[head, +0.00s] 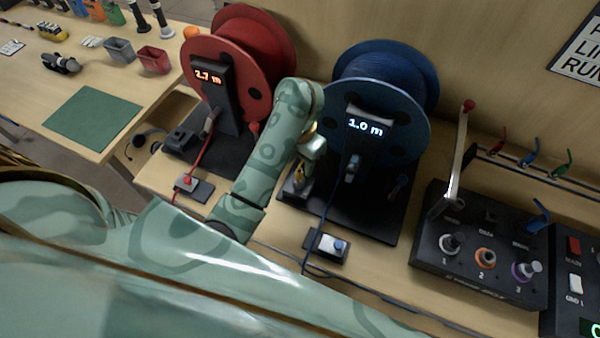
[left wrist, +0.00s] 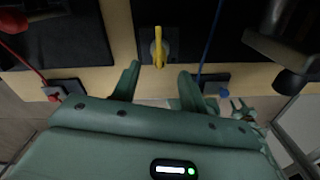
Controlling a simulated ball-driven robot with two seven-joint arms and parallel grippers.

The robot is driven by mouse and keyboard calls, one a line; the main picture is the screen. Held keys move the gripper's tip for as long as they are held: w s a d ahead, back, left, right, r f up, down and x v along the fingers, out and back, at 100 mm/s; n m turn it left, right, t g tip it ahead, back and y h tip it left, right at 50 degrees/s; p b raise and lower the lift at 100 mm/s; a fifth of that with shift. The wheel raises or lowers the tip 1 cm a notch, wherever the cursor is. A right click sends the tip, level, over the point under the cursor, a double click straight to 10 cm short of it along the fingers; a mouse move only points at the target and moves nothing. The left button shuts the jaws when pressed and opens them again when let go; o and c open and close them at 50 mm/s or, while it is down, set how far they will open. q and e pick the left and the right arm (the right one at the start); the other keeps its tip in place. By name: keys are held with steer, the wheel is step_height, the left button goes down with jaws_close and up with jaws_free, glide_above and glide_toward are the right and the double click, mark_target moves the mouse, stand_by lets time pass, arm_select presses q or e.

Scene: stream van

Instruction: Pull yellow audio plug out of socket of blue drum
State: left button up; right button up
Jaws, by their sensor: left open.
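The blue drum (head: 385,75) stands on a black base and its display reads 1.0 m. The yellow audio plug (head: 299,177) is at a dark socket block (head: 296,192) on the base's left side. In the left wrist view the yellow plug (left wrist: 159,46) points toward my gripper. My left gripper (head: 309,158) is close by the plug, partly hidden by its own arm in the head view. In the left wrist view the left gripper (left wrist: 158,72) is open, with the plug's near end about midway between the fingertips. No grip on it shows. My right gripper is not in view.
A red drum (head: 240,50) stands to the left, close to my arm. A blue cable runs down to a small switch box (head: 328,245) in front. A black control box (head: 480,245) with knobs and a tall lever stands right. A green mat (head: 92,118) lies on the left table.

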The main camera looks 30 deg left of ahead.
mark_target(299, 168)
arm_select(q)
steer(key=shift+f+b, duration=0.65)
steer(key=shift+f, duration=1.2)
jaws_close()
